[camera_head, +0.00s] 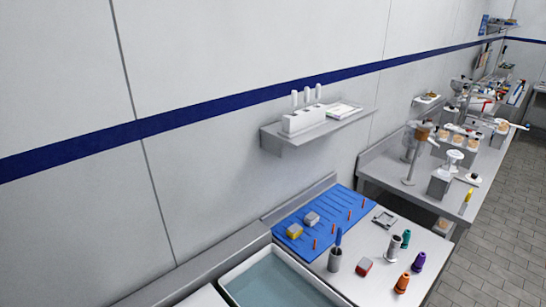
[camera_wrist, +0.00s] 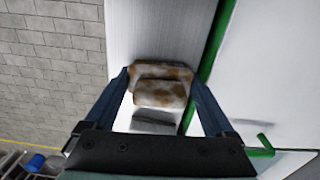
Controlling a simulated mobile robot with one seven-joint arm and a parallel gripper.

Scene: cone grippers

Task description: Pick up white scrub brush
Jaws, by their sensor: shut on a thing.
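In the wrist view my gripper (camera_wrist: 160,78) has its two blue-grey fingers on either side of a small whitish block with brown patches (camera_wrist: 162,94), and is shut on it. The block appears to be the white scrub brush, but its bristles cannot be made out. A second brown-patched edge shows just behind it, and I cannot tell whether it is part of the same thing. My gripper is not visible in the head view, and I cannot pick out the brush there.
In the head view a blue mat (camera_head: 345,205) holds a yellow-and-grey block (camera_head: 294,231) and a grey block (camera_head: 311,218). A water-filled sink (camera_head: 232,290) is at the front. Coloured bottles (camera_head: 403,283) stand on the counter. A wall shelf (camera_head: 345,122) is above. A green edge (camera_wrist: 214,50) runs beside my gripper.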

